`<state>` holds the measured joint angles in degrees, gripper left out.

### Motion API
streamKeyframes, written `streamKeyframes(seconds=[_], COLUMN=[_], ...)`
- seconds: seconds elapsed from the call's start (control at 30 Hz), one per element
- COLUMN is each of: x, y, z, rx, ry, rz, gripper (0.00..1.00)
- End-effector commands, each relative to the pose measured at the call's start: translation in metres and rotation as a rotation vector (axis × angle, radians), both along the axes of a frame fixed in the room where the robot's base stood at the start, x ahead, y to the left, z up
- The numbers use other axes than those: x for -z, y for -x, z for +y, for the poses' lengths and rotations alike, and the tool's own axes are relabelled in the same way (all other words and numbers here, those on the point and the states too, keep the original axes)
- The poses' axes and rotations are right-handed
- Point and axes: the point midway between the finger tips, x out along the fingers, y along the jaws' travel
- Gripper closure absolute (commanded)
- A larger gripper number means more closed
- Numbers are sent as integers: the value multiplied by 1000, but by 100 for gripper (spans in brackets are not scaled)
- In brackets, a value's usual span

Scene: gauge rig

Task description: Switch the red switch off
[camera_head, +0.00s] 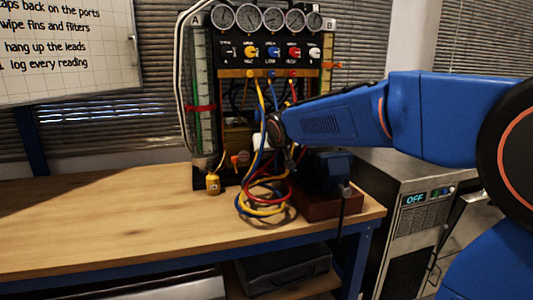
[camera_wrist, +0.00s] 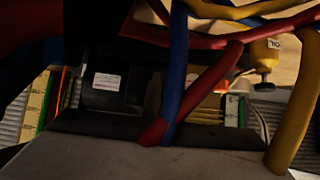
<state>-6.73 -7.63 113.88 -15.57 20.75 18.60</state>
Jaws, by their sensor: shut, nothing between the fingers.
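The gauge rig (camera_head: 270,45) stands at the back of the bench. I cannot tell for sure which part is the red switch. A small orange-red part (camera_head: 240,158) shows low on the rig, and an orange-red spot (camera_wrist: 222,87) shows behind the hoses in the wrist view. A red knob (camera_head: 294,53) sits on the rig's panel. My gripper (camera_head: 272,138) is low in front of the rig, among the hoses, shut and empty; its fingertips are hard to make out. No contact with a switch can be seen.
Red, blue and yellow hoses (camera_head: 262,205) hang and coil before the rig, crossing close to the wrist camera. A dark pump (camera_head: 325,172) stands to the right, a yellow bottle (camera_head: 212,184) to the left. The bench's left part (camera_head: 90,215) is clear.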

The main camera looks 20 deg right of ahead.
Motion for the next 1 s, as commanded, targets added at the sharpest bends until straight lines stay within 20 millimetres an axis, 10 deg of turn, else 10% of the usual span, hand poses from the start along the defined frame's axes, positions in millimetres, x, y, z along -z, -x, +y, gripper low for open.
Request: streamKeyframes(seconds=[1.0], x=[-22], y=[-3], z=[0], rx=[-1], ry=[-1], rz=[-11], gripper=[100])
